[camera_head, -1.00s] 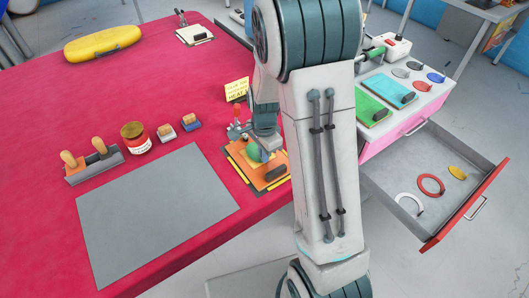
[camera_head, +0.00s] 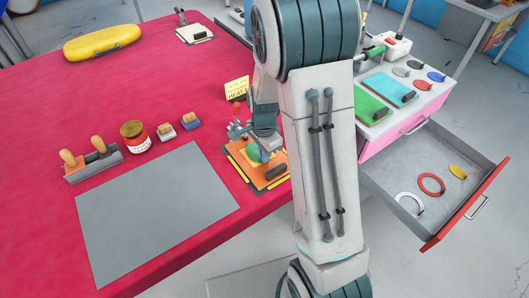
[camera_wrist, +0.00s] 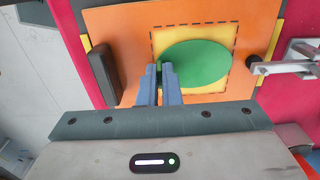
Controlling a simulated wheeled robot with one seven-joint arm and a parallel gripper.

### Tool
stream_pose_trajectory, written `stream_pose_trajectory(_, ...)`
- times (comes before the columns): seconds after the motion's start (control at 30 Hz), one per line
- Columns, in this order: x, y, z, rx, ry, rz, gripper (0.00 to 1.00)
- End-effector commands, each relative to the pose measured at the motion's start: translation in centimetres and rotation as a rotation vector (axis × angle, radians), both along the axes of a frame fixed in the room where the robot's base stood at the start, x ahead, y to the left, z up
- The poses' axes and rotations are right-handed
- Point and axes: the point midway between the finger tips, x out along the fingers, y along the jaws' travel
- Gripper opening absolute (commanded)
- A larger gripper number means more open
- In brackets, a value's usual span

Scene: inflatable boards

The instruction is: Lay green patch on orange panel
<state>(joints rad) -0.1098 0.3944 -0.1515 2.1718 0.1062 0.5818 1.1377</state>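The orange panel (camera_head: 262,178) lies at the right edge of the red table, with a dark bar along one side. It also shows in the wrist view (camera_wrist: 120,30), with a yellow area (camera_wrist: 160,42) framed by a dashed line. My gripper (camera_wrist: 163,72) is shut on the patch's left edge in the wrist view; the exact grip is partly hidden. I cannot tell whether the patch touches the panel.
A metal clamp (camera_wrist: 295,66) stands beside the panel. A yellow sign (camera_head: 237,89) is behind it. At right, an open drawer (camera_head: 408,205) holds rings, below a cabinet top with patches.

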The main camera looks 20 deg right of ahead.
Motion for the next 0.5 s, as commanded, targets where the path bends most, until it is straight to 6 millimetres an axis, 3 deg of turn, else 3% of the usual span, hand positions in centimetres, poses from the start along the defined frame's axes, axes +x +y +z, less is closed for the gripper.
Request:
stream_pose_trajectory(0.47,0.00,0.00,-0.16,0.000,0.000,0.000,0.00)
stream_pose_trajectory(0.5,0.01,0.00,-0.16,0.000,0.000,0.000,0.15)
